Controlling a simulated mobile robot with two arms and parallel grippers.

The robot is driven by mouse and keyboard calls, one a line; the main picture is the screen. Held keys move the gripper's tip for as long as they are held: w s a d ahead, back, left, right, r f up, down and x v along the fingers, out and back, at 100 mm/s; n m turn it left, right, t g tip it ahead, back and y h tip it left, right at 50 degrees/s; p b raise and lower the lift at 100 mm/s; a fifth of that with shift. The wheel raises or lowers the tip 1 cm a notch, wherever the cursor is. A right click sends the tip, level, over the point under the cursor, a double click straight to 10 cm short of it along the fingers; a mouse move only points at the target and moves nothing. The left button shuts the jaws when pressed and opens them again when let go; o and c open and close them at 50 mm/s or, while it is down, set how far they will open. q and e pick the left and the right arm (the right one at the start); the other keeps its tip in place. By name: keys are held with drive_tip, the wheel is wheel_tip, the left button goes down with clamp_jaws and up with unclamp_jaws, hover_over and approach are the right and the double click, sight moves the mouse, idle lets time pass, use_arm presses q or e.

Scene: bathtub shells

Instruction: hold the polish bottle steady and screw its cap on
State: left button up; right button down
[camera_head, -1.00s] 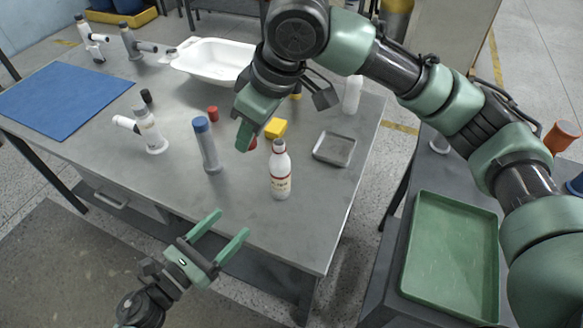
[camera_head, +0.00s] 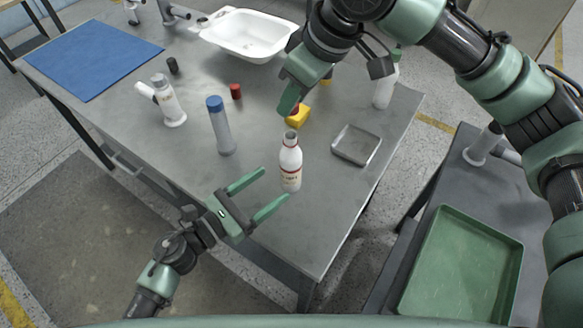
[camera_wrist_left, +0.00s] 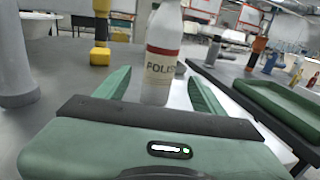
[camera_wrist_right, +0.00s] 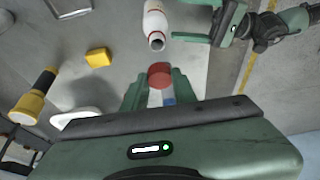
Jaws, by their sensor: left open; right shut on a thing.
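The polish bottle (camera_head: 290,170) is white with red bands and stands upright near the front edge of the grey table. Its mouth is uncovered and shows in the right wrist view (camera_wrist_right: 156,42). My left gripper (camera_head: 274,187) is open and low at the bottle's near left side; in the left wrist view the bottle (camera_wrist_left: 162,55) stands ahead between the fingers, and contact cannot be told. My right gripper (camera_wrist_right: 158,88) is shut on a red cap (camera_wrist_right: 160,72). It hangs above the table behind the bottle, apart from the mouth; in the head view the cap is mostly hidden.
A yellow block (camera_head: 298,118) lies behind the bottle. A blue-capped grey bottle (camera_head: 221,128) stands to its left, a shallow metal tray (camera_head: 345,156) to its right. Another red cap (camera_head: 235,91), a black cap (camera_head: 172,65) and a white basin (camera_head: 225,35) are farther back.

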sight(299, 164)
use_arm(q)
drive_tip(key=x, duration=1)
clamp_jaws()
